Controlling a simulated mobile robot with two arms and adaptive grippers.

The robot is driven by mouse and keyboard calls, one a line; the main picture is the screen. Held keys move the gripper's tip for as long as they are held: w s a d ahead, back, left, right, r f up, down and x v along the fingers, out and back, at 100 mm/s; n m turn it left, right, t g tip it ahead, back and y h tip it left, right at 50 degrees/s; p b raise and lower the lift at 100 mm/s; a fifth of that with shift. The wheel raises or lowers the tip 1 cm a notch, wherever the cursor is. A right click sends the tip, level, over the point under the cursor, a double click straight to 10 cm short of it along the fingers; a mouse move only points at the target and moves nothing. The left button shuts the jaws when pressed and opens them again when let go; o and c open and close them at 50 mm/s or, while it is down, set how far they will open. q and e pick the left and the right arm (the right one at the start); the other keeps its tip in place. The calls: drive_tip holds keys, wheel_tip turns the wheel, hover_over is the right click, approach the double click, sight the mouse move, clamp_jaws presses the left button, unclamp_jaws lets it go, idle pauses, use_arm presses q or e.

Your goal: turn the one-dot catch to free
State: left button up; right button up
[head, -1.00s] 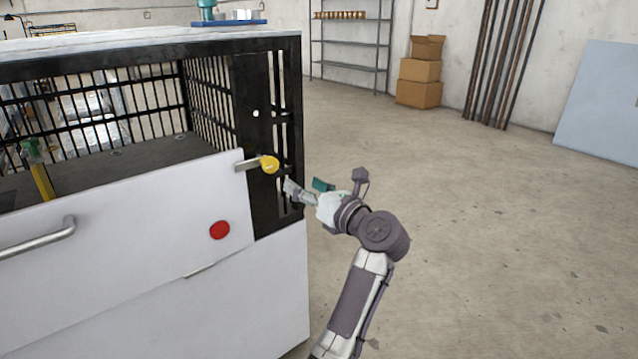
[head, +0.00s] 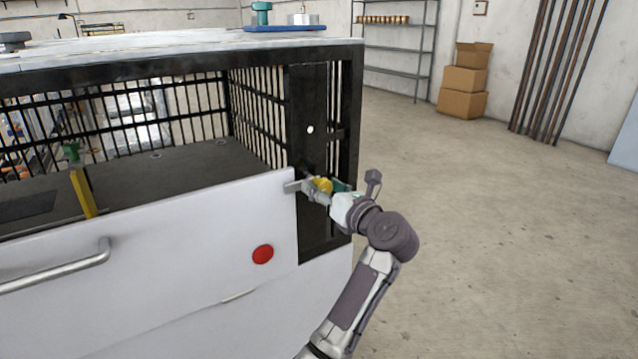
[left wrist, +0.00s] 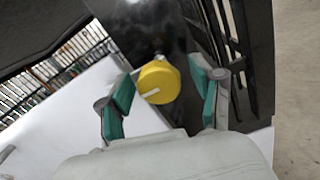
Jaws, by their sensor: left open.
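The catch has a round yellow knob (head: 322,184) on the black corner post, with a grey metal bar reaching left over the top edge of the white front panel (head: 180,235). One white dot (head: 310,129) is on the post above the knob. In the left wrist view the knob (left wrist: 158,82) shows face-on with a short pale mark on it. My left gripper (head: 329,191) is open, its teal-padded fingers on either side of the knob, with gaps visible in the left wrist view (left wrist: 161,88). The fingers partly hide the knob in the head view. My right gripper is not in view.
A red button (head: 263,254) and a bar handle (head: 60,268) are on the white panel. Black bars and a post surround the catch closely. A yellow post with a green top (head: 82,185) stands inside the cage. The floor to the right is open.

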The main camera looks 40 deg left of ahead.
use_arm(q)
clamp_jaws()
idle(0.4)
